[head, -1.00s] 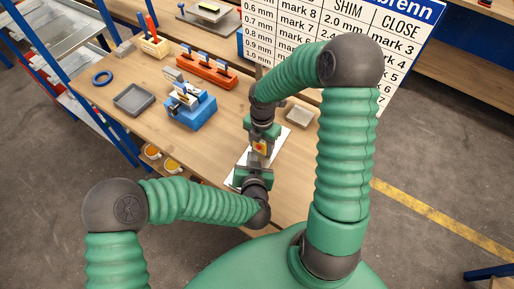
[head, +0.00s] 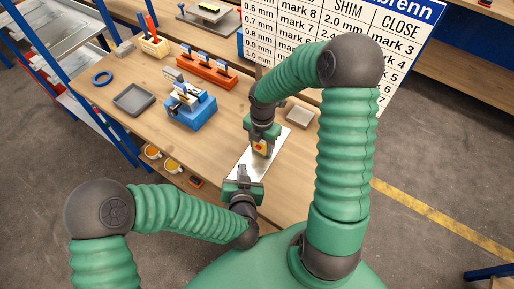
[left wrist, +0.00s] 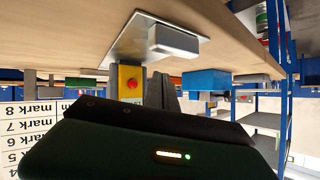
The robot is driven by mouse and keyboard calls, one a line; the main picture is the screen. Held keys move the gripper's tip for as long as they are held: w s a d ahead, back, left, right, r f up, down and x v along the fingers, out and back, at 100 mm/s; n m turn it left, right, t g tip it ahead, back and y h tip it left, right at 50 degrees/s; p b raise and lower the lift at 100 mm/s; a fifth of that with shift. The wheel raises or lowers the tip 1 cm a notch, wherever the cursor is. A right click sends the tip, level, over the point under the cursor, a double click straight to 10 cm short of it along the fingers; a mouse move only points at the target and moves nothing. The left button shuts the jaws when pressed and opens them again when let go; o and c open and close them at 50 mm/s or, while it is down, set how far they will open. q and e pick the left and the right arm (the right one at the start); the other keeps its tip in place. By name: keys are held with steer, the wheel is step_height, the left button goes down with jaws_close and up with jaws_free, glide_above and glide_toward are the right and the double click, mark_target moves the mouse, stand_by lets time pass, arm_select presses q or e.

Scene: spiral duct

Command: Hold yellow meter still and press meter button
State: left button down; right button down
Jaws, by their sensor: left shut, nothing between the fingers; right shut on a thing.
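The yellow meter (head: 260,147) with a red button stands on a shiny metal plate (head: 262,168) on the bench. My right gripper (head: 262,135) comes from above and is shut on the meter. My left gripper (head: 243,172) is shut and empty, below and left of the meter in the head view and apart from it. In the left wrist view, which is upside down, the meter (left wrist: 131,84) shows its red button facing the camera. My left fingers (left wrist: 161,92) are together beside it in that picture. The right fingers' contact with the meter is mostly hidden.
A grey block (left wrist: 173,40) is on the plate in the left wrist view. A blue fixture (head: 190,109), a dark tray (head: 134,99), a small grey tray (head: 299,117) and an orange rack (head: 206,72) stand on the bench. A lettered board (head: 345,40) stands behind.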

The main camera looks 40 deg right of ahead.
steer(key=shift+s+f, duration=0.1)
steer(key=c, duration=0.5)
jaws_free()
